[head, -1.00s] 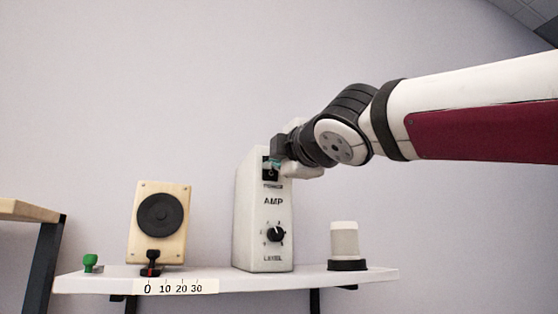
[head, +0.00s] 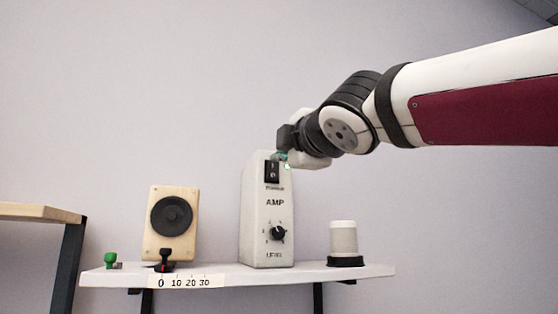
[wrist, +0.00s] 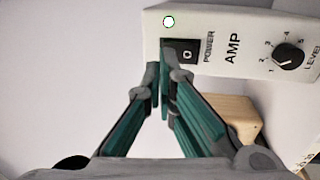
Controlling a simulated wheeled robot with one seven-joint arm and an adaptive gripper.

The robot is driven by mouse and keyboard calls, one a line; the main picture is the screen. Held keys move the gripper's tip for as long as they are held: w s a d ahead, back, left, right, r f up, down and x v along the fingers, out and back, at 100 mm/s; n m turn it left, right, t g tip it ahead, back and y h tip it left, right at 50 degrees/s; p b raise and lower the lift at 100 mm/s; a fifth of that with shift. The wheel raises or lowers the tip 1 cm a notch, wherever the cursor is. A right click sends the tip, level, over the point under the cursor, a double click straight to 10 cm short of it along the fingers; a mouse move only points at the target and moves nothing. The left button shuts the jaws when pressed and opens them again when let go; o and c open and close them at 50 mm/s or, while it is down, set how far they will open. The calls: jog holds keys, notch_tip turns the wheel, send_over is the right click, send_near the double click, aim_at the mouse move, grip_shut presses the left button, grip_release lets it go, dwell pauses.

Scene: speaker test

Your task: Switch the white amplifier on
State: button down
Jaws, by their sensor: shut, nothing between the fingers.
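The white amplifier (head: 254,215) stands upright on the shelf, marked AMP; it fills the upper right of the wrist view (wrist: 215,20). Its black power switch (head: 271,172) is near the top of the front; in the wrist view the switch (wrist: 187,54) shows a 0 mark. A small round lamp (head: 287,167) beside it looks bright with a green tint, also in the wrist view (wrist: 168,21). The level knob (head: 278,233) is below. My gripper (head: 282,156) is shut and empty, its green-sided fingers near the switch's upper edge. I cannot tell whether they touch the amplifier.
On the white shelf (head: 225,270), a wooden speaker (head: 171,222) stands left, with a black-and-red slider (head: 164,262) before it at the 0 of a scale. A green-knobbed piece (head: 110,260) is farther left. A pale cylinder (head: 343,240) on a black base stands right.

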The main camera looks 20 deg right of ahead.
jog(key=s+r, duration=0.1)
jog(key=s, duration=0.8)
jog(key=shift+w, duration=0.1)
dwell(0.4)
notch_tip(320, 180, down, 24)
jog(key=d+m+g+h, duration=0.1)
jog(key=d+m+g, duration=0.1)
jog(key=m+g, duration=0.5)
jog(key=s+f+m+g, duration=0.3)
jog(key=s+f+m, duration=0.2)
jog(key=f, duration=0.7)
jog(key=s+f+m+g+y, duration=0.1)
jog(key=s+f+m+g, duration=0.3)
jog(key=f, duration=0.9)
jog(key=s+a+m, duration=0.1)
jog(key=s+m, duration=0.1)
jog(key=s, duration=0.1)
jog(key=shift+s, duration=0.1)
